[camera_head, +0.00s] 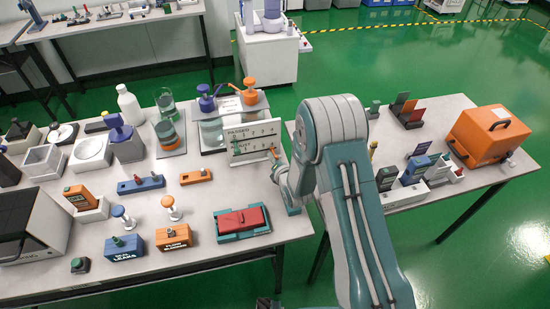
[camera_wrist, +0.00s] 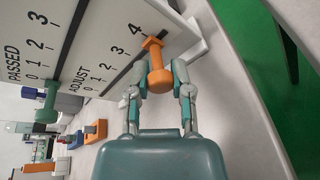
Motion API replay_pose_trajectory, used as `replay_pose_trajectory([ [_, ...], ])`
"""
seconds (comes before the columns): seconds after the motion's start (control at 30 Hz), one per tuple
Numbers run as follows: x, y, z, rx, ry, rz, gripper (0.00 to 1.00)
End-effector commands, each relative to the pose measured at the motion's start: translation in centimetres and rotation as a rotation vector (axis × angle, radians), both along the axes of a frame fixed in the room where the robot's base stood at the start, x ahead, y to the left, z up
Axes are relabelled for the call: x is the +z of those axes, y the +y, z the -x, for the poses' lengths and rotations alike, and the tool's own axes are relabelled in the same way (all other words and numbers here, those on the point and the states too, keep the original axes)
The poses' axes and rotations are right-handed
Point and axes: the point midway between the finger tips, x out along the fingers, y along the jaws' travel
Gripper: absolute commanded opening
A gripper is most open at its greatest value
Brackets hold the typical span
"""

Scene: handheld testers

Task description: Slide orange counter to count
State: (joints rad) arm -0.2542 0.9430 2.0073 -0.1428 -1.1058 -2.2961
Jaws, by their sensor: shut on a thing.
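The white counter board (camera_head: 250,129) stands upright near the right edge of the left table, with a PASSED row above an ADJUST row. It fills the upper left of the wrist view (camera_wrist: 75,50), turned sideways. The orange counter (camera_wrist: 157,68) sits on the ADJUST row beside the number 4. My gripper (camera_wrist: 162,78) has a finger on each side of its knob and is shut on it. In the head view my gripper (camera_head: 276,164) is at the board's right end. The green counter (camera_wrist: 47,103) sits near 0 on the PASSED row.
A red-topped teal case (camera_head: 242,221) lies in front of the board. Purple and orange pump bottles (camera_head: 250,91) stand behind it. Small orange and blue blocks (camera_head: 172,236) stand to the left. A second table (camera_head: 455,200) is at right across a green floor gap.

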Motion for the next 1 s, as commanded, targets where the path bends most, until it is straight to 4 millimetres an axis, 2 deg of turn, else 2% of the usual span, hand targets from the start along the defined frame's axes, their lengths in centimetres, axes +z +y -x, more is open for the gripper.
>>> replay_pose_trajectory([
  [0.3, -0.1, 4.9, 1.4, 0.005, 0.002, 0.000, 0.00],
  [0.43, -0.1, 5.6, 1.6, 0.003, 0.002, 0.001, 0.00],
  [0.7, -0.1, 5.5, 1.6, 0.002, 0.003, 0.002, 0.00],
  [0.73, -0.2, 5.5, 1.6, 0.002, 0.004, 0.002, 0.41],
  [0.8, -0.1, 5.5, 1.6, 0.001, 0.003, 0.001, 0.65],
  [1.0, 0.0, 5.5, 1.6, 0.001, 0.001, 0.000, 0.65],
])
